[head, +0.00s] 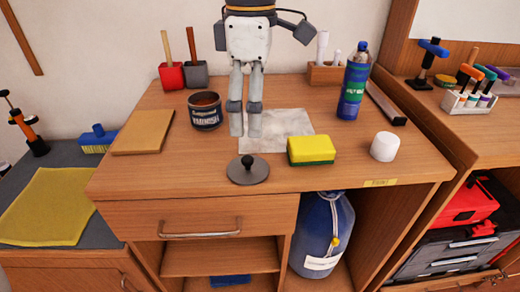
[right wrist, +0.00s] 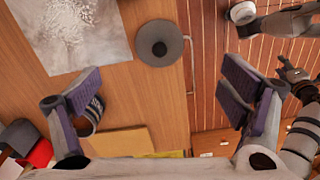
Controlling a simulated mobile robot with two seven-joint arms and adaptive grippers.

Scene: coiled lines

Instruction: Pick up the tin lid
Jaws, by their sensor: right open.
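The tin lid (head: 247,170) is a dark grey round disc with a knob on top. It lies flat on the wooden bench top near the front edge, and shows at the top middle of the right wrist view (right wrist: 160,43). My right gripper (head: 246,120) hangs fingers down behind the lid, apart from it. In the right wrist view its two fingers (right wrist: 165,97) are wide apart with nothing between them. A dark-ended arm part at the right edge of that view looks like my left gripper (right wrist: 292,75); its jaws are too small to read.
An open varnish tin (head: 205,113) stands left of my right gripper. A yellow sponge (head: 311,152) and white cap (head: 385,146) lie right of the lid. A paper sheet (head: 285,132), wooden board (head: 143,131) and blue bottle (head: 353,85) are around. Bench left of the lid is clear.

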